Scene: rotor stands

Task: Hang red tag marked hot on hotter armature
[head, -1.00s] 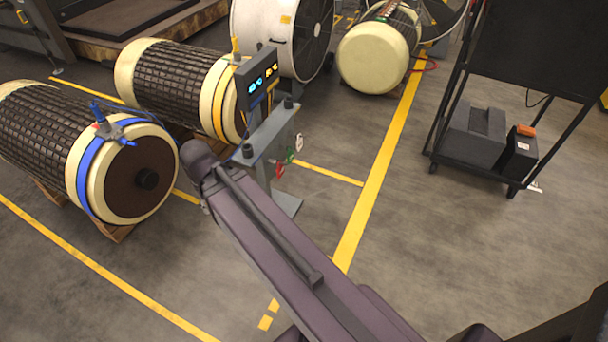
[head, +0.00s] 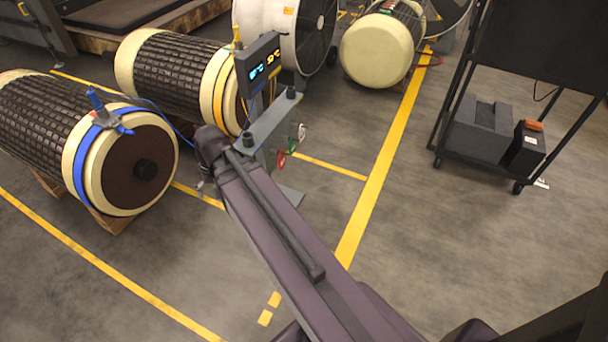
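Two dark wound armatures with cream end rings lie on wooden cradles at left. The nearer armature (head: 38,112) has a blue band and a blue clamp-like probe (head: 108,115). The farther armature (head: 165,80) has a yellow band and a yellow probe (head: 238,42). A grey stand (head: 268,128) carries a display (head: 258,65) with blue and orange digits, too small to read surely. A red tag (head: 281,160) hangs on the stand's right side; its lettering is unreadable. My arm crosses the centre, its bend just left of the stand.
A white tag (head: 302,131) hangs beside the red one, with a bit of green between. A white drum fan (head: 275,30) and another cream-ended armature (head: 375,55) stand behind. A black cart (head: 470,165) stands right. The floor (head: 480,250) at lower right is clear.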

